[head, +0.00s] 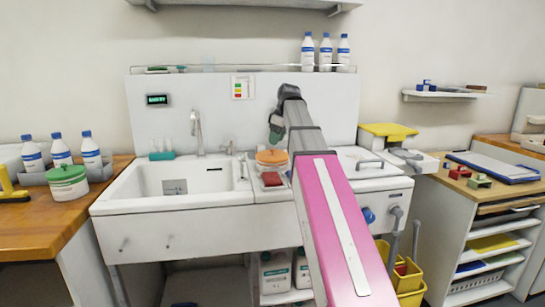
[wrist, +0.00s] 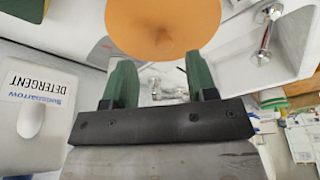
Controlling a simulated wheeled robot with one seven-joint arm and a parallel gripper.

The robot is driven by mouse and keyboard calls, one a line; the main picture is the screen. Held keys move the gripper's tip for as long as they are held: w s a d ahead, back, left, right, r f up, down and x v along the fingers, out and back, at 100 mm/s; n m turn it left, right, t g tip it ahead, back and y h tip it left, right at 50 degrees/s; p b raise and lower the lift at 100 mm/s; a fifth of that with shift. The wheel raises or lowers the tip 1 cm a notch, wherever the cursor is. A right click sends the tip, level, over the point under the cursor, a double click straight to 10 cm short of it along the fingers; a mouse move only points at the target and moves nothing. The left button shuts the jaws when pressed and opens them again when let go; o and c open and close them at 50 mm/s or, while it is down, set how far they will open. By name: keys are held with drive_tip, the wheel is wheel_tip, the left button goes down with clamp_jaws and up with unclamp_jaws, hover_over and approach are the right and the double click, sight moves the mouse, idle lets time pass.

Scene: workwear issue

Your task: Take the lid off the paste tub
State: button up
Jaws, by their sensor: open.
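A tub with an orange lid (head: 271,157) stands on the ledge right of the sink basin; the lid is on it. The orange lid (wrist: 160,22) also shows large at the top of the wrist view, just beyond my fingers. My gripper (head: 277,128) is above the tub in the head view. Its green fingers (wrist: 160,82) are apart with nothing between them, and they do not appear to touch the lid. Another tub, white with a green lid (head: 66,175), stands on the left wooden counter. I cannot read a label on either tub.
A dark red block (head: 271,180) sits just in front of the orange-lidded tub. The sink basin (head: 190,180) with its tap (head: 196,130) is to the left. Bottles stand on the rail shelf (head: 326,52) behind. A white detergent container (wrist: 35,105) shows in the wrist view.

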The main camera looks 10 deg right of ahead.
sight(273, 153)
drive_tip(key=shift+x, duration=2.35)
drive_tip(key=shift+s+a, duration=0.15)
clamp_jaws()
